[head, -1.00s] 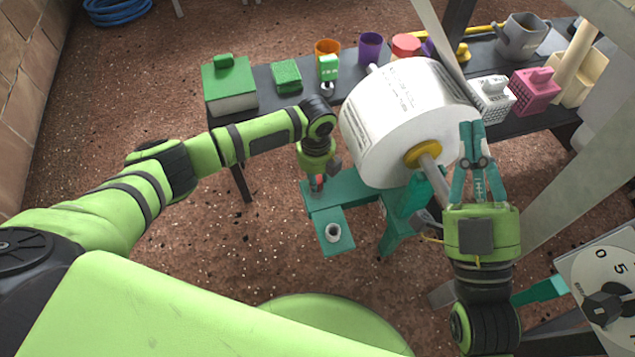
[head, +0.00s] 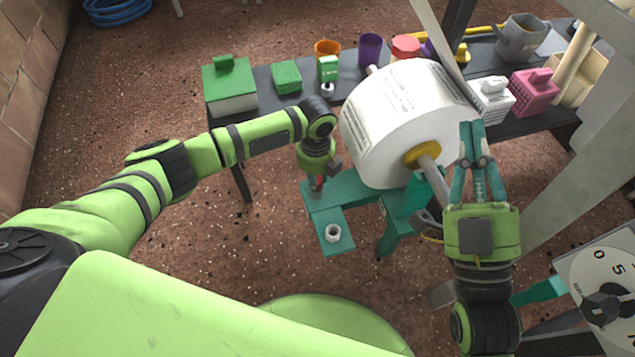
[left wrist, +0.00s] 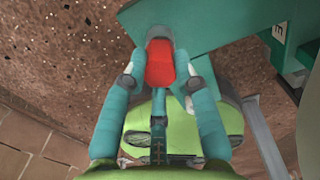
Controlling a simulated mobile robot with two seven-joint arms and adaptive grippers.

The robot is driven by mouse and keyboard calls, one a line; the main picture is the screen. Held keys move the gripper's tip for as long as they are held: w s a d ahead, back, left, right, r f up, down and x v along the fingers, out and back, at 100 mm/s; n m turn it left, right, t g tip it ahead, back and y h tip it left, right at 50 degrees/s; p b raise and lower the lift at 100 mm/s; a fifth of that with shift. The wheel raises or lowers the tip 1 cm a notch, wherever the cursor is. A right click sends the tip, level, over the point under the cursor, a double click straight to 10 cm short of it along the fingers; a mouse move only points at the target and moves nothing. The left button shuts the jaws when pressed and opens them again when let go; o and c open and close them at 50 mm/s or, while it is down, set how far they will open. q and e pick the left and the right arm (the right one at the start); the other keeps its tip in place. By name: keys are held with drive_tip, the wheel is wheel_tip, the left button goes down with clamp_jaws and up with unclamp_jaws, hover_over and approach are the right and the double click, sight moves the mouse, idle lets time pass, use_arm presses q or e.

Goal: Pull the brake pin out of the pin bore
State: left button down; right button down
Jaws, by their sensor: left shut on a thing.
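The brake pin's red head (left wrist: 160,62) is between the fingertips of my left gripper (left wrist: 158,80) in the left wrist view. My left gripper is shut on it, above a teal plate (left wrist: 205,25). In the head view, the red head (head: 317,183) shows small beneath my left gripper (head: 316,178), at the teal bracket (head: 345,190). The pin's shank and the pin bore are hidden, so I cannot tell how deep the pin sits. My right gripper (head: 472,128) points up beside the roll's spindle, with its fingertips together and nothing visible between them.
A large white paper roll (head: 395,120) with a yellow hub (head: 422,154) stands right of my left gripper. A white-ringed socket (head: 332,233) is on the bracket's front arm. A dark bench (head: 270,105) behind holds boxes, cups and baskets. The floor in front is clear.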

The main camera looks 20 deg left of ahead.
use_arm(q)
drive_tip(key=shift+r+p, duration=0.6)
drive_tip(key=shift+p, duration=0.15)
idle(0.6)
drive_tip(key=shift+r+p, duration=1.55)
drive_tip(key=shift+p, duration=0.3)
drive_tip(key=shift+r, duration=0.1)
drive_tip(key=shift+r+p, duration=1.45)
drive_tip(key=shift+p, duration=0.4)
drive_tip(key=shift+f, duration=0.1)
